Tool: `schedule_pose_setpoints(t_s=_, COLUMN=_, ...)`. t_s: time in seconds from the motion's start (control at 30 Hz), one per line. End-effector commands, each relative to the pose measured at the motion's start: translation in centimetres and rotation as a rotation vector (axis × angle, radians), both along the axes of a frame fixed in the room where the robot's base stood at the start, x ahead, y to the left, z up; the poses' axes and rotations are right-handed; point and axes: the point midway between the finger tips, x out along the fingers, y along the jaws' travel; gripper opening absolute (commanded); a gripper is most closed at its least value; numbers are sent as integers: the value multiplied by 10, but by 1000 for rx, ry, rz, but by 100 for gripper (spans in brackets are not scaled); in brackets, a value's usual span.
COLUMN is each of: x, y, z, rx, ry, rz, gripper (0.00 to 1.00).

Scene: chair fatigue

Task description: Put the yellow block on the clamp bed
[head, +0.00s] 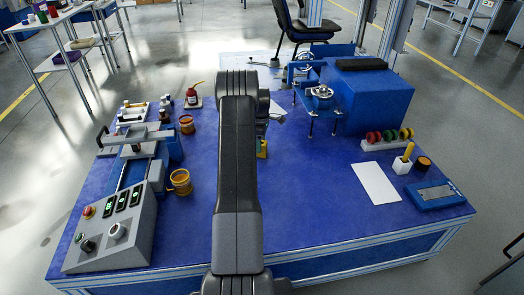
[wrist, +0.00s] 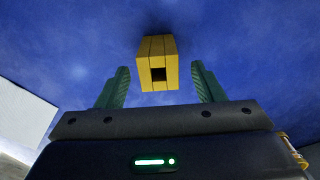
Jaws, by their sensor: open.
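The yellow block (wrist: 157,62) lies on the blue tabletop in the wrist view, with a dark square hole in its near face. In the head view a small part of the yellow block (head: 262,150) shows right of my arm, which hides the rest. My gripper (wrist: 160,70) is open, its green fingers on either side of the near part of the block, with gaps on both sides. A blue fixture with a grey crossbar (head: 137,137) stands at the left; I cannot tell if this is the clamp bed.
A control box (head: 113,232) stands front left, and an orange mug (head: 180,182) is near the fixture. A blue machine (head: 370,95) with a metal clamp (head: 320,91) stands back right. White paper (head: 375,183) and a blue tray (head: 435,194) lie right. The front middle is clear.

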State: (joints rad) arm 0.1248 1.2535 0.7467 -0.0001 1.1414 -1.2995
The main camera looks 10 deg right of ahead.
Motion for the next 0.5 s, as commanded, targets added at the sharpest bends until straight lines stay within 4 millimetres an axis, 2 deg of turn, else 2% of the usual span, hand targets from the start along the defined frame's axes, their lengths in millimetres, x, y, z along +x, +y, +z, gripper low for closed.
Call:
schedule_pose_setpoints(t_s=0.23, x=-2, y=-5, z=-39, rx=0, ry=2, rz=-1, gripper=62)
schedule_pose_setpoints(t_s=0.5, x=-1, y=-5, z=-44, rx=0, ry=-1, rz=0, gripper=62)
